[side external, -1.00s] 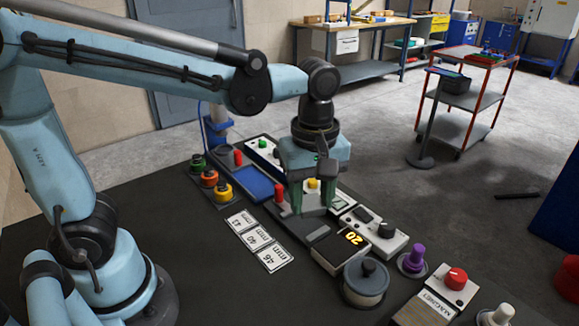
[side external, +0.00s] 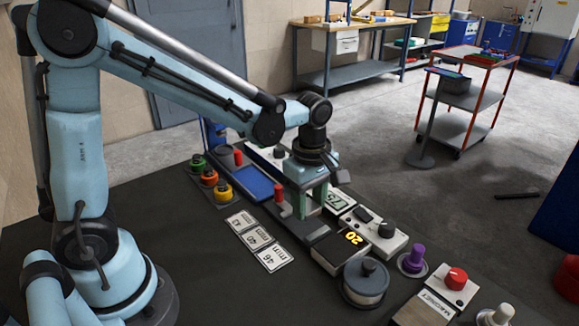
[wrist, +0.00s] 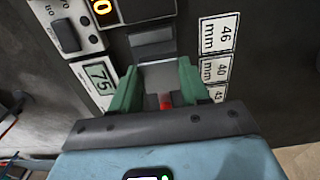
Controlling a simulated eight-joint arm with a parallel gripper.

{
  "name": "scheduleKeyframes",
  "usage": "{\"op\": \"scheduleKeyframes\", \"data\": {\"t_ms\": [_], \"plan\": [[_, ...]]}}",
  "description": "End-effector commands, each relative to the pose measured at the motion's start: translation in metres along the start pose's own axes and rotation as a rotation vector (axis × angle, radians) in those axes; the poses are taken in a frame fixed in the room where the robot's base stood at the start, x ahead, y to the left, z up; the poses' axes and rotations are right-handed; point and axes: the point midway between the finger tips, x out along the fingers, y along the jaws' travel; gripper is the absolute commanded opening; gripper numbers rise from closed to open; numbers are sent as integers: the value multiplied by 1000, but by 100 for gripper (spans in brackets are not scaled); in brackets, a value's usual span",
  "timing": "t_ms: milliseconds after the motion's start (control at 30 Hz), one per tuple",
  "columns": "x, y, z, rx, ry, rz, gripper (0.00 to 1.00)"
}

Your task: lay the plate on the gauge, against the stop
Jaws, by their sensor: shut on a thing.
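My gripper (side external: 311,205) has green fingers, which also show in the wrist view (wrist: 155,88). It points down low over the dark fixture strip. The fingers are shut on a light grey plate (wrist: 161,74), which spans the space between them in the wrist view. A red-topped part (wrist: 166,101) shows near the plate there. In the side view the fingers mostly hide the plate. A grey block (wrist: 152,42) lies just beyond the plate. I cannot tell which part is the gauge or the stop, nor whether the plate touches anything.
A box with an orange 20 display (side external: 353,237) and a round grey pot (side external: 366,282) stand in front. White number cards (side external: 258,240) lie to the left. A red-topped lever (side external: 281,196) stands close left of the fingers. A white control box (side external: 384,235) is on the right.

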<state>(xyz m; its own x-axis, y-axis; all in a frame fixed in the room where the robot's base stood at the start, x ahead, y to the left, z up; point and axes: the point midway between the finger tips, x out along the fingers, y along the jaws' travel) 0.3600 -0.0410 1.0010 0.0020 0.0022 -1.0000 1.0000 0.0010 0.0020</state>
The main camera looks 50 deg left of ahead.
Motion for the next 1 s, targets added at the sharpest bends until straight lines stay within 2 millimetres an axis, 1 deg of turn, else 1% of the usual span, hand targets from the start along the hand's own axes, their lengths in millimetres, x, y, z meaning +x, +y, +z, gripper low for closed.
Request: {"op": "scheduleKeyframes", "data": {"t_ms": [33,167,267,400,533,633,967,1000], "plan": [[4,5,-6,-4,0,0,5],[10,9,-13,-1,0,0,5],[16,10,-14,1,0,0,5],[34,10,-14,1,0,0,5],[47,10,-13,1,0,0,5],[50,10,-13,1,0,0,5],[53,9,-13,1,0,0,5],[53,9,-13,1,0,0,47]]}}
